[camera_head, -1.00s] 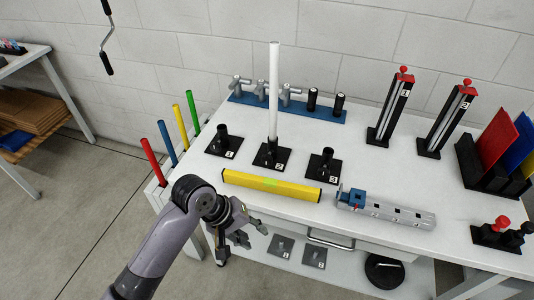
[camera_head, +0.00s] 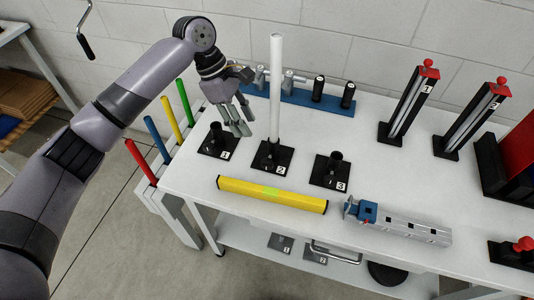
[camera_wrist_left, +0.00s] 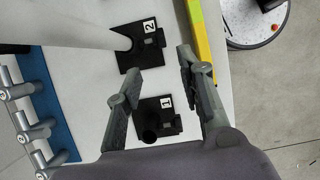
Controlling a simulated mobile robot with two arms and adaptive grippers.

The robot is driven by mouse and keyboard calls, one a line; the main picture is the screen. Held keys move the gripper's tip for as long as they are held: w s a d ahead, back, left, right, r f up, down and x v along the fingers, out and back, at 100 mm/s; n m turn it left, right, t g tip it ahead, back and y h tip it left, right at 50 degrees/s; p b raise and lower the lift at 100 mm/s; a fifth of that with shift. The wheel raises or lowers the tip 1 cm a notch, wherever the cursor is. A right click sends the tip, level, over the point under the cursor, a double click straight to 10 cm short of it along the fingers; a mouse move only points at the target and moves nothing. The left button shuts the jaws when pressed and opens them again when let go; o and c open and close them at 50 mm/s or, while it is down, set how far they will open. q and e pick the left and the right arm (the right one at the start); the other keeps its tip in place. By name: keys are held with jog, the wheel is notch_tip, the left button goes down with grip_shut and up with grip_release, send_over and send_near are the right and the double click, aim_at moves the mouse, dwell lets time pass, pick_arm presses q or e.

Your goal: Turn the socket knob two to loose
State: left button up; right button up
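Socket two is a black holder on a square base (camera_head: 285,160) labelled 2, with a tall white rod (camera_head: 276,80) standing upright in it. It also shows in the left wrist view (camera_wrist_left: 127,62). Its knob is small and dark, and I cannot tell how it is set. My left gripper (camera_head: 241,129) hangs fingers down over the area of socket one (camera_head: 212,150), left of the white rod. In the left wrist view the gripper (camera_wrist_left: 157,62) is open and empty, its fingers spread, with socket one (camera_wrist_left: 165,124) showing between them. My right gripper is not in view.
Socket three (camera_head: 331,175) is empty, right of socket two. A yellow level (camera_head: 265,193) lies in front of the sockets. A blue rack (camera_head: 305,97) with metal fittings and black cylinders stands behind. Coloured rods (camera_head: 163,140) stand at the table's left end.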

aim_at(267, 160)
pick_arm(q)
jog(key=p+x, duration=0.2)
jog(key=x, duration=1)
jog(key=shift+s+d+f, duration=0.1)
jog(key=shift+d+f, duration=0.1)
jog(key=shift+f, duration=0.05)
jog(key=shift+x, duration=1.05)
jog(key=shift+d+f, duration=0.1)
jog(key=shift+f, duration=0.3)
jog(key=c, duration=0.6)
grip_shut()
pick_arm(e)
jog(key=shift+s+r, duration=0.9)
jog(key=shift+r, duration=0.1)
